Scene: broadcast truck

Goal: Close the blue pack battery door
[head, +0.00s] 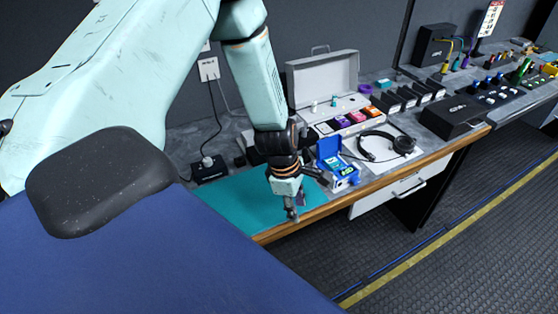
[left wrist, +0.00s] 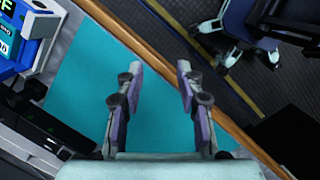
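The blue pack (head: 347,181) stands on the workbench with a small lit screen on its face. A blue panel (head: 328,147) rises at its back left; I cannot tell for sure whether this is the battery door. Part of the pack also shows at the upper left edge of the left wrist view (left wrist: 34,26). My left gripper (head: 294,207) hangs over the teal mat, in front and to the left of the pack, apart from it. In the left wrist view its fingers (left wrist: 158,72) are spread with nothing between them. My right gripper is not in view.
The teal mat (head: 234,197) is bare near the bench's wooden front edge. Headphones (head: 403,145) lie right of the pack. An open case (head: 322,76) and several coloured packs stand behind it. A black adapter (head: 209,169) sits left. The floor at the right is clear.

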